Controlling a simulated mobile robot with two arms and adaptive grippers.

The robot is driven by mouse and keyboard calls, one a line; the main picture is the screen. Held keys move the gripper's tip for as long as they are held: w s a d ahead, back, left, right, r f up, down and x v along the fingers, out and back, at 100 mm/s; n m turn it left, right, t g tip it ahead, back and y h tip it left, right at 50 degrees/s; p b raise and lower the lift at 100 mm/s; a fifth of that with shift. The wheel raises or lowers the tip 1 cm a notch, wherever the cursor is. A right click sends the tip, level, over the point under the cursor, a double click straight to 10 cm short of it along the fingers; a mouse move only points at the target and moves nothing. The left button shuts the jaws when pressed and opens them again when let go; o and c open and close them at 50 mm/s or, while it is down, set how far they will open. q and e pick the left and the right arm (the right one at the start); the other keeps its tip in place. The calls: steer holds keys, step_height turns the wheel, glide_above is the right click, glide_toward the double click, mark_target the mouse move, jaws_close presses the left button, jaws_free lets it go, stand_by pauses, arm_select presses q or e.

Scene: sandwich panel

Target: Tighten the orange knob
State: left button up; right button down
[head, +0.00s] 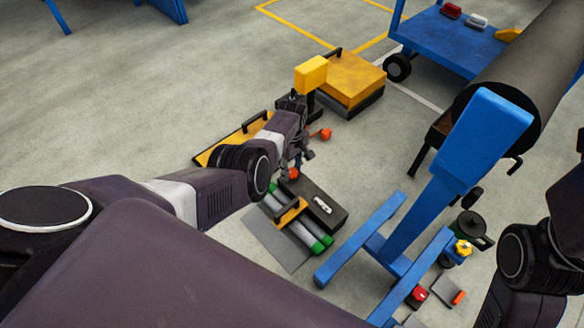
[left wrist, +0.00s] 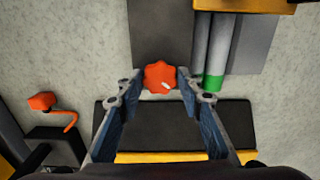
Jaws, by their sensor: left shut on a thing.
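The orange knob (left wrist: 160,76) has a lobed rim and a small pale mark. In the left wrist view it sits between the two fingertips of my left gripper (left wrist: 160,82), which is shut on it. In the head view the knob (head: 294,174) shows partly below my left gripper (head: 296,166), at the upper end of the case with green-ended cylinders. What the knob is mounted on is mostly hidden. My right arm shows at the right edge of the head view, but its gripper is out of the picture.
A black box (head: 318,204) lies beside the green-ended cylinders (head: 308,238). A second orange piece (head: 325,134) stands nearby, also in the left wrist view (left wrist: 42,101). A blue stand (head: 440,170) and a large pipe (head: 525,75) are to the right.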

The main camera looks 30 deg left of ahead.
arm_select(q)
steer(key=m, duration=0.3)
steer(key=shift+m, duration=0.3)
steer(key=m, duration=0.3)
steer(key=shift+m+p, duration=0.3)
steer(key=shift+p, duration=0.05)
steer(key=m, duration=1.3)
steer(key=shift+s+m, duration=0.1)
steer(key=shift+m, duration=0.2)
steer(key=m, duration=0.6)
steer(key=shift+m, duration=0.3)
steer(key=o, duration=1.1)
steer(key=shift+r, duration=0.15)
